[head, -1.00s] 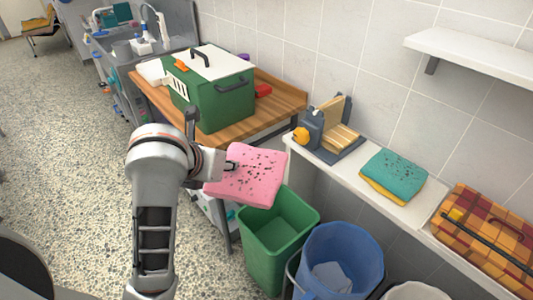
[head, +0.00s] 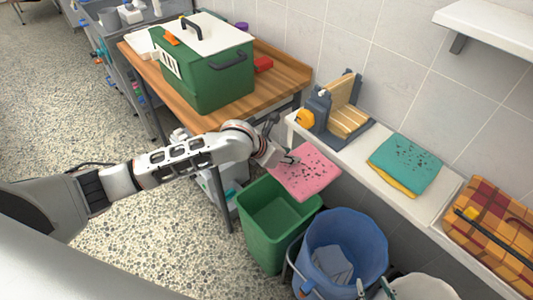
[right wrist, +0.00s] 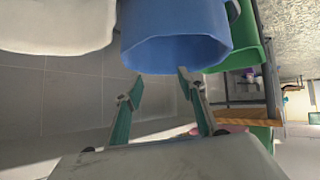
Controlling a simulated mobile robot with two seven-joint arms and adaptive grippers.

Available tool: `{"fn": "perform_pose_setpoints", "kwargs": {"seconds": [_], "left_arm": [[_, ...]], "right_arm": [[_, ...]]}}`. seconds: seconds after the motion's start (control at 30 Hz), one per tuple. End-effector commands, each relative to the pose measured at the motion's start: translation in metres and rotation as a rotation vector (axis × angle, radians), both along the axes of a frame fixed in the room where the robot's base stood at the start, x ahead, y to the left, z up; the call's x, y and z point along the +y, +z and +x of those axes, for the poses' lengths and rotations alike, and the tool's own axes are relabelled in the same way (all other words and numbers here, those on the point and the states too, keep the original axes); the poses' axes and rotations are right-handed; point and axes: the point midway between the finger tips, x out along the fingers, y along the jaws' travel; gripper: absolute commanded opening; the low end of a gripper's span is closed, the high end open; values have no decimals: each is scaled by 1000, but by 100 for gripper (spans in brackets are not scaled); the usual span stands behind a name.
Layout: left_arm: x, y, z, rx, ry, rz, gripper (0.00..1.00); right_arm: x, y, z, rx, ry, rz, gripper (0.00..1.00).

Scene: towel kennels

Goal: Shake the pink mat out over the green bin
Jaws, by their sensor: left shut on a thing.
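The pink mat (head: 308,174), covered with dark specks, is held by one edge in my left gripper (head: 287,160), which is shut on it. In the head view the mat appears above the back right rim of the green bin (head: 262,240), beside the wall shelf; its height is hard to judge. The green bin stands on the floor, and its visible inside looks empty. In the right wrist view my right gripper (right wrist: 158,84) is open and empty, its fingers apart near the rim of the blue bin. Part of the green bin (right wrist: 250,48) also shows there.
The blue bin (head: 318,238) with pale cloth inside stands right of the green bin, with a white bin (head: 415,288) beyond. The shelf (head: 365,174) holds a speckled teal mat (head: 405,160) and a plaid item (head: 495,225). A green box (head: 205,85) sits on the wooden table.

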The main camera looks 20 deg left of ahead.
Motion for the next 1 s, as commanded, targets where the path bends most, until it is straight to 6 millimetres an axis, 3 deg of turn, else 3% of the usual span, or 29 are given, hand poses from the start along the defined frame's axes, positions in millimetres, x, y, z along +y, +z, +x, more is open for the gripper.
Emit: {"fn": "perform_pose_setpoints", "kwargs": {"seconds": [0.03,0.1,0.3,0.57,0.77,1.0], "left_arm": [[20,-14,8,-1,9,9,0],[40,-29,16,-1,18,7,0],[75,-49,28,-3,35,-3,0],[81,-63,30,-2,37,-8,0],[81,-86,29,1,39,-9,0],[81,-112,29,1,37,-9,0]], "right_arm": [[0,0,0,-1,0,0,40],[1,1,1,-3,1,1,40],[1,2,3,-6,2,3,40],[5,-2,6,-18,4,10,40],[22,-1,15,-59,29,35,40],[23,-28,12,-51,32,34,40]]}}
